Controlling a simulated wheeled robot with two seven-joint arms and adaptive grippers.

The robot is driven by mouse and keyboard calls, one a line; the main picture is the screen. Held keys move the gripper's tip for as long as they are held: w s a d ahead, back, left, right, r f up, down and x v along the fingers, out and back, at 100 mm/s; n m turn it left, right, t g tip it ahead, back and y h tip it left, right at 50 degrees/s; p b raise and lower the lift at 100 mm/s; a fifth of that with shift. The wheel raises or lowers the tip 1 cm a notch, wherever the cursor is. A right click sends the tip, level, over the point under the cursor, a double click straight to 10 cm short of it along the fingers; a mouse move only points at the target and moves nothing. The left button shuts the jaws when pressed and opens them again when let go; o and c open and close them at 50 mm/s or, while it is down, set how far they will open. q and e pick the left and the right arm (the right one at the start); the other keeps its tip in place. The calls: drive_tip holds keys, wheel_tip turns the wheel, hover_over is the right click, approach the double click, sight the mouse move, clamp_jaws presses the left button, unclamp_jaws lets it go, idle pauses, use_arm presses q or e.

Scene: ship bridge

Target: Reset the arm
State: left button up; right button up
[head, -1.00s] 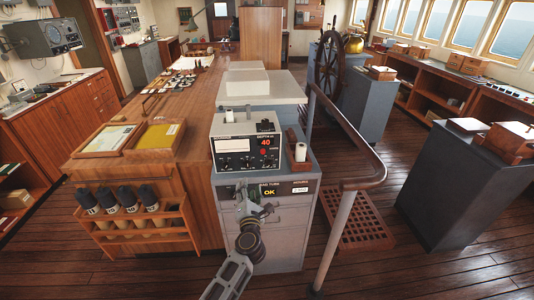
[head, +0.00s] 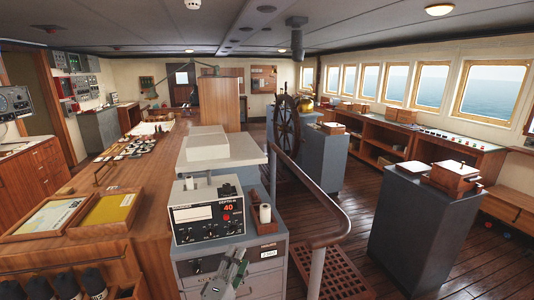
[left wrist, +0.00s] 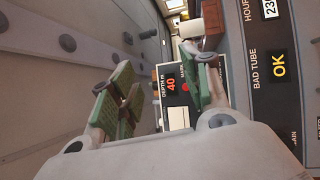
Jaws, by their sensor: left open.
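My left gripper (head: 236,262) is at the bottom of the head view, in front of the grey cabinet (head: 262,284) that carries the depth sounder (head: 208,212). In the left wrist view its green-padded fingers (left wrist: 166,90) stand apart with nothing between them. The sounder's red "40" display also shows beyond the fingers in the left wrist view (left wrist: 171,84). The cabinet's panel with the lit "OK" display (left wrist: 279,66) is at the right there. I cannot tell whether the gripper touches the cabinet. My right gripper is not in view.
A wooden chart table (head: 150,185) with two framed trays stands left of the cabinet. A curved handrail (head: 322,228) runs along its right side. A grey pedestal (head: 415,230) with a wooden box stands further right. Wooden floor (head: 365,200) is clear between them.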

use_arm(q)
drive_tip(key=s+d+f+m+g+h, duration=0.2)
drive_tip(key=s+f+m+g, duration=0.7)
drive_tip(key=s+m, duration=0.3)
drive_tip(key=s+a+f+m+g+y, duration=0.35)
drive_tip(key=s+a, duration=0.25)
drive_tip(key=a, duration=0.2)
drive_tip(key=s+a+f+m+g+y, duration=0.2)
drive_tip(key=s+a+f+g+y, duration=0.15)
drive_tip(key=s+a, duration=0.35)
wheel_tip(320, 180, down, 34)
drive_tip(key=s+y, duration=0.1)
drive_tip(key=s, duration=0.2)
drive_tip(key=s+a+f+g, duration=0.1)
drive_tip(key=s+a+f, duration=0.1)
drive_tip(key=s+f, duration=0.8)
drive_tip(key=s+a+f+g, duration=0.1)
drive_tip(key=s+a+f, duration=0.1)
drive_tip(key=s+f, duration=0.8)
drive_tip(key=shift+s+a+b, duration=0.2)
drive_tip(key=shift+s+b, duration=0.2)
drive_tip(key=shift+s, duration=0.5)
idle(0.7)
